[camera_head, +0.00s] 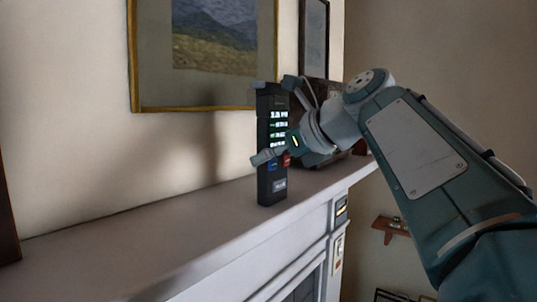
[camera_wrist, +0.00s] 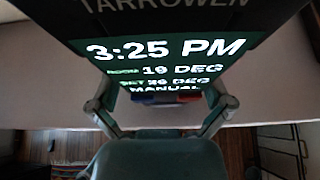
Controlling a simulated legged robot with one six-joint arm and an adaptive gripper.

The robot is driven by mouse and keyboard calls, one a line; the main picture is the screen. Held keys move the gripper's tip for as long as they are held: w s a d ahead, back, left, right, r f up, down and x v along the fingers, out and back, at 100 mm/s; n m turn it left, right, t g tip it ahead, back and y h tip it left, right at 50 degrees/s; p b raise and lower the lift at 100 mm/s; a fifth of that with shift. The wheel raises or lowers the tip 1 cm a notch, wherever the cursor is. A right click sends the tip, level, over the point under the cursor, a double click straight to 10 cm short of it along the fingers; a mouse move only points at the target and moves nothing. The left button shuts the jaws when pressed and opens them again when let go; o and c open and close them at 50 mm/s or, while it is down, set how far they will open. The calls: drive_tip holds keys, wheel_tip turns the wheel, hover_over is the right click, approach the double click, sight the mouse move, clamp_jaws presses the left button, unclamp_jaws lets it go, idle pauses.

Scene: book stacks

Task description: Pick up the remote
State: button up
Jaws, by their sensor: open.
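The remote (camera_head: 271,188) is a tall black slab standing upright on the mantel shelf (camera_head: 150,230), with a lit display and red and blue buttons. In the wrist view the remote (camera_wrist: 165,58) fills the upper middle, its screen reading 3:25 PM. My gripper (camera_head: 261,122) comes in from the right at the remote, one finger near its top and the other by its lower part. In the wrist view my gripper (camera_wrist: 159,108) has its fingers spread toward both sides of the remote. I cannot tell whether either finger touches it.
A gold-framed painting (camera_head: 205,50) hangs on the wall behind. A dark object (camera_head: 322,158) stands behind my gripper on the shelf, partly hidden. A small wooden wall shelf (camera_head: 391,229) is at lower right.

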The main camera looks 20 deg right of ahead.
drive_tip(key=c, duration=0.9)
drive_tip(key=shift+d, duration=0.2)
drive_tip(key=shift+c, duration=0.5)
